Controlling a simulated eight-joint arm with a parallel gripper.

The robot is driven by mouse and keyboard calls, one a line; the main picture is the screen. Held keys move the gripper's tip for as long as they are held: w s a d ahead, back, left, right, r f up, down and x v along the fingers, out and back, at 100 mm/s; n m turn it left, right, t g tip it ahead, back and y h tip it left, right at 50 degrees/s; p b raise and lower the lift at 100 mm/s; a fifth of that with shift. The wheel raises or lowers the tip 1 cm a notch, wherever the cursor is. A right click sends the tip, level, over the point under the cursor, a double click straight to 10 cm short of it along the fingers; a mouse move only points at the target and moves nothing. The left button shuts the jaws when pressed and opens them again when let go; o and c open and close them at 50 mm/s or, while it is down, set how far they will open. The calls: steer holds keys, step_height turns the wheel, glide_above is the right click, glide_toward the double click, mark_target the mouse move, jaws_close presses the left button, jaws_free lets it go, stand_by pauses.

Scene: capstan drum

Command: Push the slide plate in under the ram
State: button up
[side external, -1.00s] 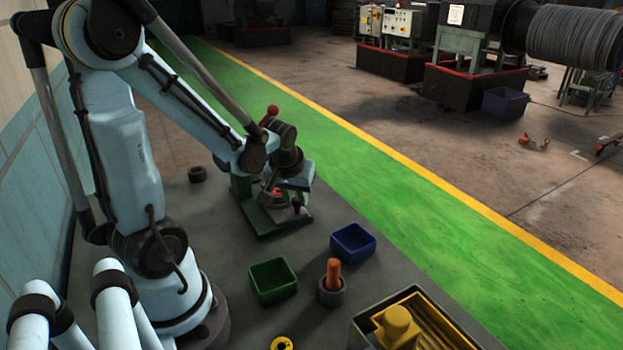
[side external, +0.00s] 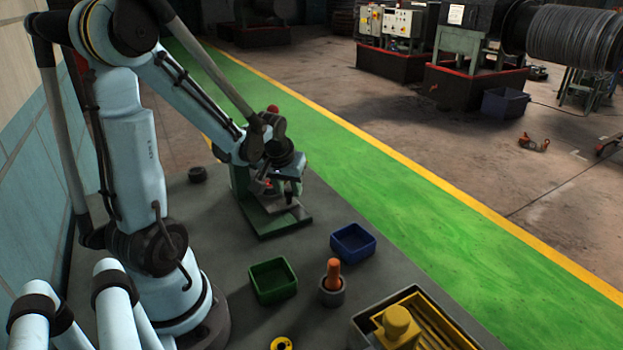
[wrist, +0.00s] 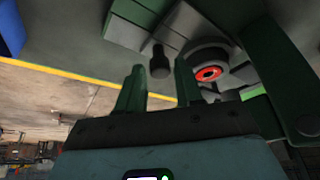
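The green press (side external: 240,182) stands on the bench, with a red ball (side external: 272,108) above it. The light grey slide plate (side external: 274,205) lies on the press base, partly hidden by my arm. In the wrist view the plate (wrist: 150,14) shows with a dark knob (wrist: 160,62) and a dark round piece with an orange-red centre (wrist: 208,72). My gripper (wrist: 158,78) has its two green fingers apart, and the knob appears in the gap between their tips. I cannot tell whether a finger touches it. In the side view my gripper (side external: 290,193) is low over the press base.
A green bin (side external: 273,281), a blue bin (side external: 353,242) and a grey cup with an orange peg (side external: 332,284) stand in front of the press. A yellow-ribbed tray (side external: 420,330) is at the front right. A dark ring (side external: 197,174) lies behind, to the left.

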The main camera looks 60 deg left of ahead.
steer(key=shift+r, duration=0.15)
steer(key=v, duration=1.2)
steer(key=shift+o, duration=1.4)
steer(key=w+a+m+g+h, duration=0.2)
steer(key=m, duration=1)
steer(key=w+a+m+g+h, duration=0.1)
steer(key=w+a+m, duration=0.1)
steer(key=m, duration=1)
steer(key=shift+s+d+f, duration=0.1)
steer(key=shift+s+f, duration=0.05)
steer(key=shift+f, duration=5.5)
